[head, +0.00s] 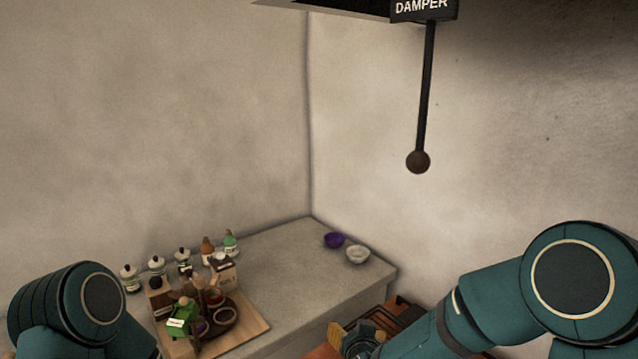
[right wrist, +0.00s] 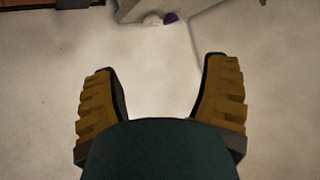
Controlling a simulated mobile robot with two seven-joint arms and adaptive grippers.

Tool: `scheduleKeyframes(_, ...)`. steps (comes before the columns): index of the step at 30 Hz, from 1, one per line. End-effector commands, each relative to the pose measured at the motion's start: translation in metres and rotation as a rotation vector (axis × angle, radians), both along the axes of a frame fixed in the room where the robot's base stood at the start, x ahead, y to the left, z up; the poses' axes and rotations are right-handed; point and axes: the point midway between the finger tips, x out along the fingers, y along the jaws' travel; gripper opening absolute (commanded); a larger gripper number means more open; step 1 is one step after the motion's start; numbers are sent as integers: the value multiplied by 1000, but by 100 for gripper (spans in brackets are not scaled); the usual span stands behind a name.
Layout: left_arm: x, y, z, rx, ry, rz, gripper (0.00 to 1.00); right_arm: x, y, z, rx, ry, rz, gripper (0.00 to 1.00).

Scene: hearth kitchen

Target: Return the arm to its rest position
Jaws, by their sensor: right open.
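My right arm (head: 480,300) is teal and reaches in from the right edge of the head view, bent at a large round joint. My right gripper (head: 352,338) is at the bottom of the head view, partly cut off, in front of the counter. In the right wrist view its two yellow ribbed fingers stand wide apart, and the gripper (right wrist: 160,68) is empty. My left arm (head: 80,308) shows as a teal joint at the lower left; its gripper is out of view.
A stone counter (head: 285,265) fills the corner. It holds a wooden board (head: 252,328) with bottles and containers, several jars along the wall, a purple bowl (head: 334,240) and a white bowl (head: 357,254). A damper lever (head: 424,90) hangs above on the right.

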Motion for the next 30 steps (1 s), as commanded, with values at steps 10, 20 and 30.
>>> scheduleKeyframes(10,-2,-1,-23,1,5,-4,34,-132,-15,-197,190,602,170,74)
scheduleKeyframes(20,-2,-2,-30,3,6,-5,34,-219,-21,-248,283,906,207,74)
scheduleKeyframes(30,-2,-2,-29,3,6,-5,34,-221,-21,-248,284,911,209,74)
